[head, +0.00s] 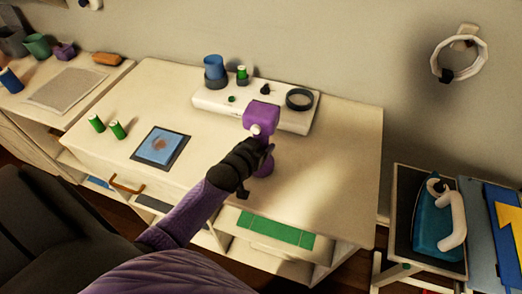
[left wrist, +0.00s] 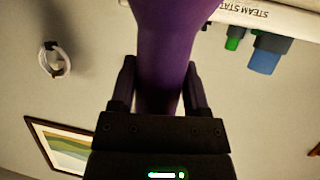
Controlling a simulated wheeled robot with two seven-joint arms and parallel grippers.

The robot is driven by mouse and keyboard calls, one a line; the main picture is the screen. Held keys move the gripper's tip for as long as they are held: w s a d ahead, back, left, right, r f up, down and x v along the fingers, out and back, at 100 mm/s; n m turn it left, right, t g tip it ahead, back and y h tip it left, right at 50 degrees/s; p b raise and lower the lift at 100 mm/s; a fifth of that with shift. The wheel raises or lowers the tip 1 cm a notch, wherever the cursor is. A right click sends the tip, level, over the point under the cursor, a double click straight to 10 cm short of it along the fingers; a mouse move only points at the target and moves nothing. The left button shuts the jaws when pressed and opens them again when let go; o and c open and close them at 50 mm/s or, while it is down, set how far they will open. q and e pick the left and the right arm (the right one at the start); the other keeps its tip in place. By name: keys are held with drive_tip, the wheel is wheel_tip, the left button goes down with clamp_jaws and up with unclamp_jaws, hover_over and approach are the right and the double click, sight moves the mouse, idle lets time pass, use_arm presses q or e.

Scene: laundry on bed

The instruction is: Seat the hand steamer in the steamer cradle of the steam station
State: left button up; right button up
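The purple hand steamer (head: 261,116) is held upright in my left gripper (head: 263,160), in front of the white steam station (head: 215,103) in the head view. In the left wrist view its purple handle (left wrist: 163,50) lies between the two fingers of my left gripper (left wrist: 160,92), which are closed on it. A dark ring (head: 299,98), which looks like the steamer cradle, is on the station's right end and looks empty. The steamer head overlaps the station's front in the head view, but I cannot tell whether they touch. The right gripper is not visible.
A blue cup (head: 214,67) and a green cylinder (head: 242,73) stand on the station's left part. Two green cylinders (head: 107,126) and a blue pad (head: 160,147) are on the table. An iron (head: 435,215) is at the right. The table's right part is clear.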

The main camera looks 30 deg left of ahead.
use_arm(q)
clamp_jaws()
drive_tip(key=shift+r, duration=0.1)
